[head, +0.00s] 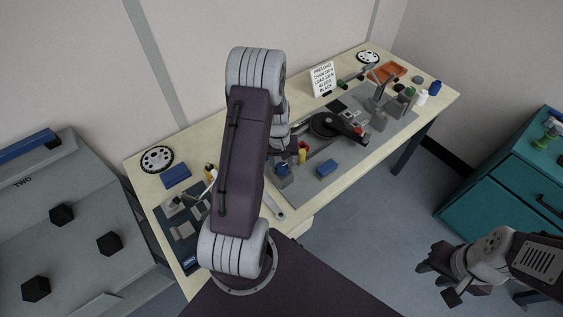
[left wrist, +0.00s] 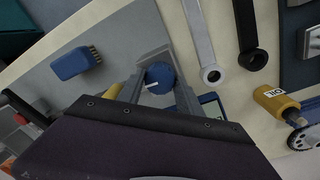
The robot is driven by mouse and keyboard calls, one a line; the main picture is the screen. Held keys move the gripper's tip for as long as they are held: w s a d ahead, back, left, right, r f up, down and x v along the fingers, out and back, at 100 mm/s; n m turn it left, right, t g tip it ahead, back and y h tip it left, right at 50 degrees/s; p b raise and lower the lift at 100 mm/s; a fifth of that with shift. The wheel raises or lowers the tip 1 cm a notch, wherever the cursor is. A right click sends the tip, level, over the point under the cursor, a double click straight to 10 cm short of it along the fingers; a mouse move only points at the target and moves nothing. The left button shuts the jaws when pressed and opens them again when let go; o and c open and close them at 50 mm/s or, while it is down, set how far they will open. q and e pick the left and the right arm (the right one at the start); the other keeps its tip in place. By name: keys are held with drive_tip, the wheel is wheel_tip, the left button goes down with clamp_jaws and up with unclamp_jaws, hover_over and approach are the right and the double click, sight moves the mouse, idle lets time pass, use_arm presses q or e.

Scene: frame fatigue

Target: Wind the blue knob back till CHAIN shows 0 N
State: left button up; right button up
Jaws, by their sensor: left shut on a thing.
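The blue knob (left wrist: 160,77) with a white mark sits between the two grey fingers of my left gripper (left wrist: 161,88) in the left wrist view. My left gripper is shut on it. In the head view my left arm covers much of that spot, and my left gripper (head: 284,158) is low over the bench beside a blue part (head: 282,171). A blue-edged panel (left wrist: 211,101) shows partly beside the right finger; I cannot read any CHAIN value on it. My right gripper (head: 438,280) is open and empty, away from the bench over the floor.
The bench (head: 145,186) holds a white sign (head: 323,79), a blue brush (head: 327,168), a chainring (head: 157,159) and an orange tray (head: 391,72). A yellow oil bottle (left wrist: 277,101) and two wrenches (left wrist: 201,40) lie right of the knob. A teal cabinet (head: 510,190) stands right.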

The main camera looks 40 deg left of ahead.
sight(280, 167)
use_arm(q)
drive_tip(key=n+p, duration=0.2)
drive_tip(key=n, duration=0.3)
drive_tip(key=shift+r+n, duration=0.1)
drive_tip(key=shift+n, duration=0.2)
drive_tip(key=shift+w, duration=0.1)
idle(0.4)
drive_tip(key=o, duration=1.4)
drive_tip(key=shift+c, duration=0.2)
wheel_tip(280, 167, up, 9)
drive_tip(key=shift+s+b, duration=0.3)
